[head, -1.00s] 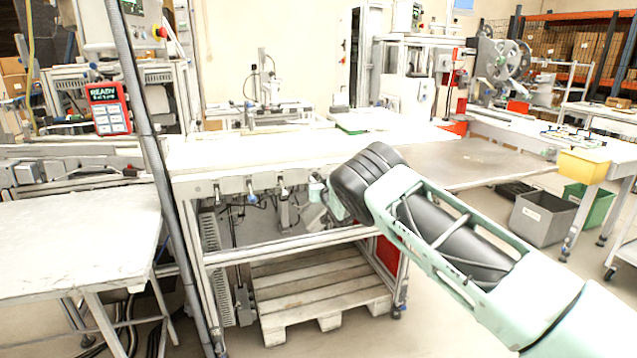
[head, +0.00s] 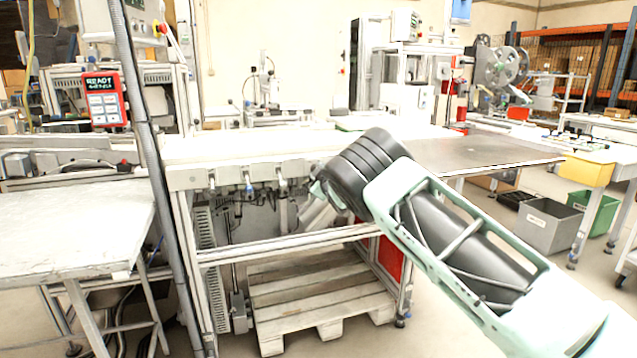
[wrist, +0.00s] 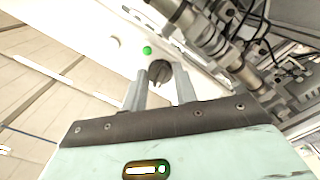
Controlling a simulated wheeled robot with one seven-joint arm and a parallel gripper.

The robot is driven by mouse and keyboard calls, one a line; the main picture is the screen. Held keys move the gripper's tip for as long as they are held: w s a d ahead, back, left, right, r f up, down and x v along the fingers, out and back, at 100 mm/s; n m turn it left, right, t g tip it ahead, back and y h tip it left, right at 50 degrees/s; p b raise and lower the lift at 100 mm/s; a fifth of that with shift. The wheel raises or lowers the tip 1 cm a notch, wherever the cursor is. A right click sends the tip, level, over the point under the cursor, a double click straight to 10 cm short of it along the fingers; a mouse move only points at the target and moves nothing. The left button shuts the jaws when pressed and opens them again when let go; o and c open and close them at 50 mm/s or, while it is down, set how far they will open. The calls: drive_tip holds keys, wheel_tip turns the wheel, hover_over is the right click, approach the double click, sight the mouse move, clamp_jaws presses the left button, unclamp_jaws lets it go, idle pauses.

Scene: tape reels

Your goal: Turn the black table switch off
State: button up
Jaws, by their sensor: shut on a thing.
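In the wrist view the black table switch (wrist: 159,70) is a small dark round knob on a white panel. My gripper (wrist: 160,80) has one grey finger on each side of it and is shut on it. The fingers partly frame the knob, and its exact angle is hard to read. A small green light or button (wrist: 147,50) sits on the panel just beyond it. In the head view my arm reaches to the front of the white worktable (head: 290,145); its wrist hides the switch and the fingers.
Under the worktable lies a wooden pallet (head: 320,300). A grey upright pole (head: 150,160) and a bare table (head: 70,230) stand at the left. A grey bin (head: 548,225) and a green bin (head: 590,212) are on the floor at the right. Pipes and cables run near my gripper.

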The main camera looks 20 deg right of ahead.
drive_tip(key=shift+n+b, duration=1.5)
drive_tip(key=shift+n, duration=0.5)
drive_tip(key=o, duration=1)
drive_tip(key=shift+c, duration=0.2)
drive_tip(key=shift+s, duration=0.1)
drive_tip(key=s, duration=1.7)
drive_tip(key=shift+s, duration=0.15)
